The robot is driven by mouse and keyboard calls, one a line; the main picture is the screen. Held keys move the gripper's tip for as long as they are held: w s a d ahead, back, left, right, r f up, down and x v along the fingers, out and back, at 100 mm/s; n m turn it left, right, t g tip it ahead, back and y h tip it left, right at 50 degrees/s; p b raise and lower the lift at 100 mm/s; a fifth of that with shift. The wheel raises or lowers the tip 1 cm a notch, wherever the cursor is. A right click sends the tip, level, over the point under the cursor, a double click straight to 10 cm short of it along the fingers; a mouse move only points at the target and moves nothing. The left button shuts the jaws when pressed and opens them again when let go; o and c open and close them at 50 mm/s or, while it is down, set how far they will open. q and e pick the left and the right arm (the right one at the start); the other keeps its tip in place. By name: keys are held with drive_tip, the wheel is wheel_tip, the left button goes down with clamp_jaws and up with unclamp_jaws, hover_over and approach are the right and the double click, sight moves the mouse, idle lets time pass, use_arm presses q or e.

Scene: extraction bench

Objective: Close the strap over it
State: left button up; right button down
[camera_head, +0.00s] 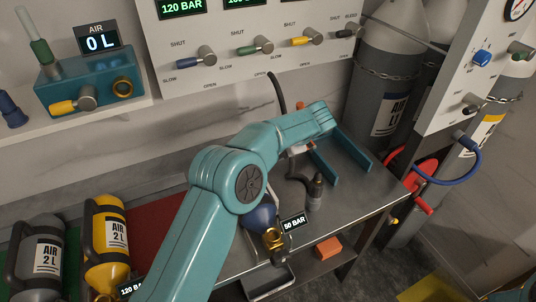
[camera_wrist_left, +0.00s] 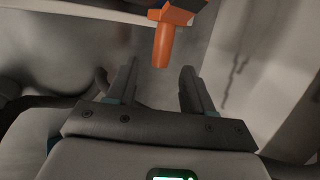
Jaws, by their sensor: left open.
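My left gripper (camera_head: 350,172) is open and empty, its two long teal fingers spread above the back right of the metal bench. In the left wrist view, an orange tab (camera_wrist_left: 163,42) on a dark part appears ahead of the open fingers (camera_wrist_left: 160,66), between their lines and not gripped. It may be the strap's end; I cannot tell. A blue cylinder (camera_head: 260,217) with a brass valve (camera_head: 273,238) and a 50 BAR display (camera_head: 293,223) is partly hidden by my left arm. No strap shows clearly across it. My right gripper is not in view.
A dark hose fitting (camera_head: 315,193) is on the bench (camera_head: 350,205) close to the fingers. Grey (camera_head: 42,255) and yellow (camera_head: 107,235) air cylinders are at left. A valve panel (camera_head: 230,60) rises behind. An orange block (camera_head: 328,248) lies lower down.

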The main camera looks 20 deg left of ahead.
use_arm(q)
drive_tip(key=v, duration=0.9)
drive_tip(key=shift+d+r, duration=0.15)
drive_tip(key=shift+r, duration=0.1)
